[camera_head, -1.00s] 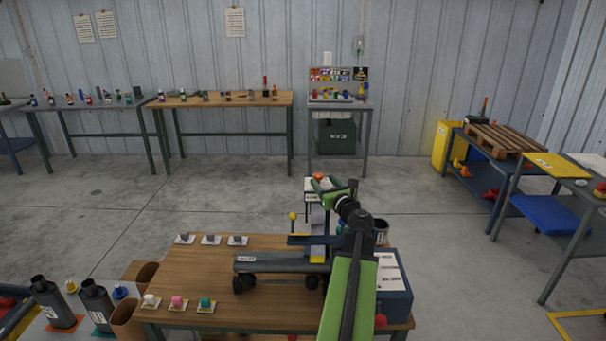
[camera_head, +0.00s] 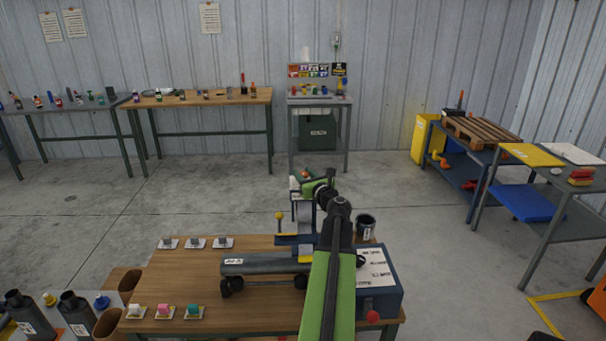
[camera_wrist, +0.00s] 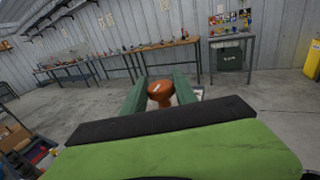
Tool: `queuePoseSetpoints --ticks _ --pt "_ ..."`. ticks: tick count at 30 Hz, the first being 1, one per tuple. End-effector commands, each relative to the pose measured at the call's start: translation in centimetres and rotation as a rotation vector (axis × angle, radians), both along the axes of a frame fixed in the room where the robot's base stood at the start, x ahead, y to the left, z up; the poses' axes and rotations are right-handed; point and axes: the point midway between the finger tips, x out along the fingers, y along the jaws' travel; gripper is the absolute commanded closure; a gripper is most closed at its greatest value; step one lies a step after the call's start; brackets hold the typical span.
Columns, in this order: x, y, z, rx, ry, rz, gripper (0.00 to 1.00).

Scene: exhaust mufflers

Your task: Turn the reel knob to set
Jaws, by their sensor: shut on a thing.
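The reel knob is an orange, rounded piece (camera_wrist: 160,90) between the two green fingers of my gripper (camera_wrist: 159,88) in the wrist view. The fingers are shut on it from both sides. In the head view my gripper (camera_head: 306,178) is at the top of a pale upright post (camera_head: 305,222) behind the machine on the wooden table. There the knob is small and mostly covered by the gripper. Any setting mark on the reel is too small or hidden to read.
The wooden table (camera_head: 205,275) holds a grey bar on dark wheels (camera_head: 262,263), several small tagged pieces, a blue box (camera_head: 385,300) and a dark cup (camera_head: 366,226). A yellow-topped pin (camera_head: 279,216) stands left of the post. Open floor lies beyond the table.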

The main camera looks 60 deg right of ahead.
Motion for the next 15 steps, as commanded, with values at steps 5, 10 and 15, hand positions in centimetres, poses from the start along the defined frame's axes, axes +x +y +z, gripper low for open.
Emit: queuePoseSetpoints --ticks 5,10,15 --pt "0.43 -0.42 0.02 0.001 -0.001 0.004 1.0" --pt "0.23 -0.01 0.01 0.0 0.0 0.02 1.0" --pt "0.21 0.17 -0.04 0.0 0.001 0.039 1.0"
